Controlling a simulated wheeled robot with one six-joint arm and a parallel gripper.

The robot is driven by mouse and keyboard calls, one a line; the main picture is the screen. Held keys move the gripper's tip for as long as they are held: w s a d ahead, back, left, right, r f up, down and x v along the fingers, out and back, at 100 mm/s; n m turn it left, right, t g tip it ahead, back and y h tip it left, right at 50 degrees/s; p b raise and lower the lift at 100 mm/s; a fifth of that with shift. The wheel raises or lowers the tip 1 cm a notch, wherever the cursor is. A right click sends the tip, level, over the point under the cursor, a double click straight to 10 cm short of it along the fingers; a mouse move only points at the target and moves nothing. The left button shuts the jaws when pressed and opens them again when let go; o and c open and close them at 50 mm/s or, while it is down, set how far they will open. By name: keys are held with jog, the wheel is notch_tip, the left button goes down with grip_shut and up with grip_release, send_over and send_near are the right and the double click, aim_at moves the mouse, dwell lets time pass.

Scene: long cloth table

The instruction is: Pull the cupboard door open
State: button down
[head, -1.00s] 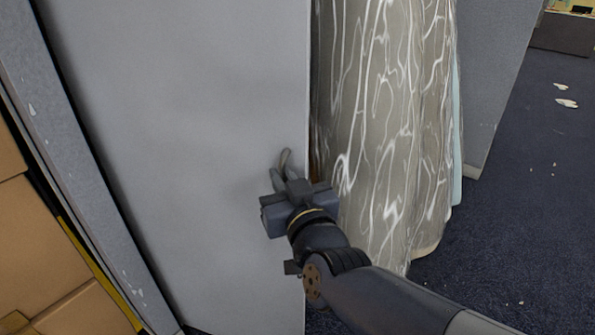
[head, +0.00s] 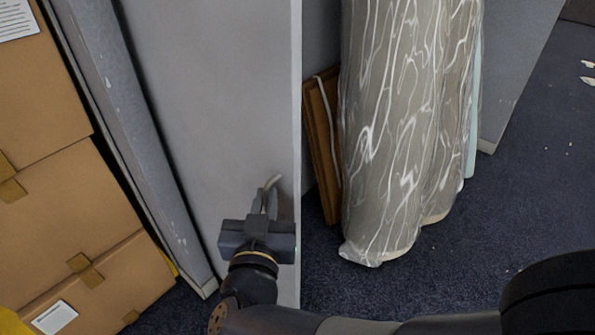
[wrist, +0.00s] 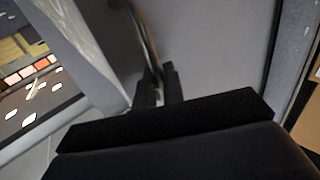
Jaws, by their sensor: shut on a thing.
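The grey cupboard door (head: 215,95) stands upright in the head view, its narrow free edge facing me on the right. Its curved handle (head: 273,181) sticks out low on the door near that edge. My gripper (head: 264,200) is shut on the handle, and the fingers are partly hidden behind the gripper body. In the wrist view the handle (wrist: 146,38) runs down between the two dark fingers of my gripper (wrist: 158,85), close to the door face (wrist: 215,50). The cupboard's inside is not clearly seen.
Cardboard boxes (head: 85,215) are stacked at the left beside a grey upright panel (head: 135,130). Right of the door stand a brown board (head: 322,150) and a tall plastic-wrapped roll (head: 400,120). Dark carpet (head: 530,190) is clear at the right.

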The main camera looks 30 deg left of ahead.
jog(key=shift+m+t+h, duration=0.3)
jog(key=shift+m+h, duration=0.2)
jog(key=shift+h, duration=0.3)
jog(key=shift+s+a+p, duration=0.3)
jog(key=shift+s+a, duration=0.15)
jog(key=shift+s, duration=0.35)
jog(key=shift+s+a+p, duration=0.35)
jog(key=shift+s+a, duration=0.05)
jog(key=shift+s, duration=0.35)
jog(key=shift+s+a+p, duration=0.3)
jog(key=shift+s+a, duration=0.15)
jog(key=shift+s, duration=0.35)
jog(key=c, duration=1.9)
grip_release()
jog(key=shift+w, duration=0.1)
jog(key=shift+o, duration=0.7)
jog(key=shift+w+a, duration=0.1)
jog(key=shift+a, duration=0.1)
jog(key=shift+o, duration=1.3)
jog(key=shift+d, duration=0.1)
jog(key=shift+f, duration=0.1)
